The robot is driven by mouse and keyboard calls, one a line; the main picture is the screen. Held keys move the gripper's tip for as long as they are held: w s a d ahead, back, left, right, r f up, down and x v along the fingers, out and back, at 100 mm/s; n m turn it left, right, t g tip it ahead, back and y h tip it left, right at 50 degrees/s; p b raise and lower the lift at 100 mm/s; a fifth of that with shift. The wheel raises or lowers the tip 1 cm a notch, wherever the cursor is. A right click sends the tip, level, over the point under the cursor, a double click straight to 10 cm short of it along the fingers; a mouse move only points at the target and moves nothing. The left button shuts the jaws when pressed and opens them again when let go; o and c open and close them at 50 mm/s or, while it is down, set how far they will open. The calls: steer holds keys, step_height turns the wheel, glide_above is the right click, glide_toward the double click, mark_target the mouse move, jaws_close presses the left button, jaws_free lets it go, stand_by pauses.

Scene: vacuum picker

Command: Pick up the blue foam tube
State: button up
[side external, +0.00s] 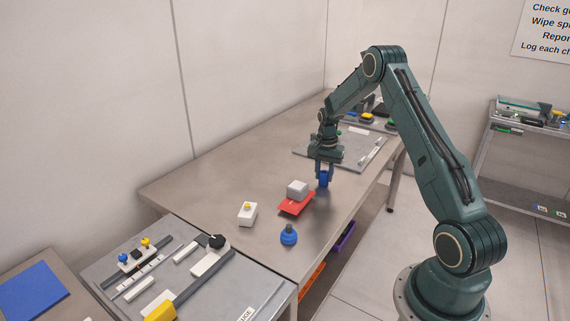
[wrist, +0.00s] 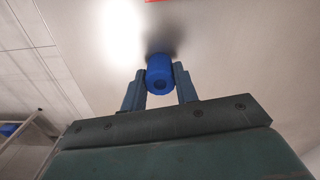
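The blue foam tube (side external: 323,179) is a short, bright blue cylinder at the right part of the steel table. My gripper (side external: 324,176) points down at it, with one finger on each side. A dark shadow lies close to the tube. Whether it rests on the table or hangs just above it I cannot tell.
On the table (side external: 190,190) are a red plate (side external: 294,208) bearing a grey block (side external: 297,190), a white box with a yellow button (side external: 247,214) and a blue round knob-like piece (side external: 288,235). A grey panel (side external: 365,160) lies behind the gripper. The table's left part is clear.

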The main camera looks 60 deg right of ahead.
mark_target(324, 172)
steer(key=c, duration=0.3)
steer(key=shift+r, duration=0.1)
step_height(324, 172, up, 20)
stand_by(0.8)
stand_by(0.5)
